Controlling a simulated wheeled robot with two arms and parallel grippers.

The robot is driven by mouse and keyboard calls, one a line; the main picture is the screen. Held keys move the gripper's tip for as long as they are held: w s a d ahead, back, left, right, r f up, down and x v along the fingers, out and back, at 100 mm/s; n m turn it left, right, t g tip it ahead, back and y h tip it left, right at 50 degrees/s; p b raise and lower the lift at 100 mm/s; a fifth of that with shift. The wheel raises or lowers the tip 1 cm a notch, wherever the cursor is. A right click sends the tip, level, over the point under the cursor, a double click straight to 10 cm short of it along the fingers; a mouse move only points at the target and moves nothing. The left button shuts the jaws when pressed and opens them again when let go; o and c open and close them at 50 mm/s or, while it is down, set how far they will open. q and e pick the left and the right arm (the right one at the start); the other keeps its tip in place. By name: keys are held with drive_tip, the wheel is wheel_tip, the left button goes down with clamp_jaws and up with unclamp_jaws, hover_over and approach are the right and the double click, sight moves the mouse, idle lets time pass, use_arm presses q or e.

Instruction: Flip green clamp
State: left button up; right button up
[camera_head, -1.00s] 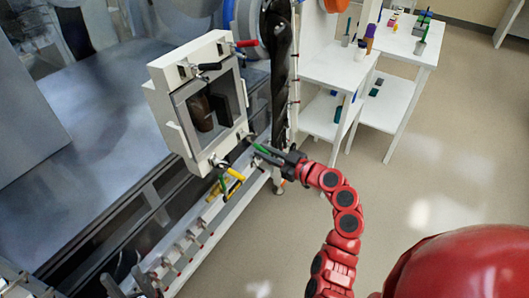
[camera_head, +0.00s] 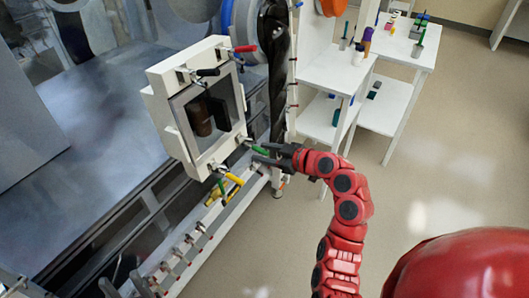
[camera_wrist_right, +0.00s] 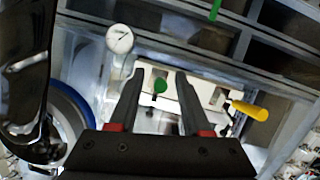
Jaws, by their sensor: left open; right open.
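A clamp with a green handle (camera_head: 259,150) sticks out from the lower right corner of the white framed door. My right gripper (camera_head: 262,154) is right at this handle, its fingers pointing left. In the right wrist view, the round green handle end (camera_wrist_right: 160,86) appears between the two spread fingers (camera_wrist_right: 160,75); I cannot tell whether they touch it. My left gripper (camera_head: 124,284) is low at the left edge, open, apart from the clamps.
The white door (camera_head: 205,110) also carries red and black handles along its top. A yellow handle (camera_wrist_right: 250,110) lies right of the fingers in the wrist view. A white table (camera_head: 335,70) with small items stands to the right. The floor (camera_head: 440,150) beyond is clear.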

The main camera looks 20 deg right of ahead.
drive_tip(key=b+v, duration=0.1)
drive_tip(key=v, duration=1.6)
drive_tip(key=shift+d, duration=0.15)
drive_tip(key=shift+s+r, duration=0.1)
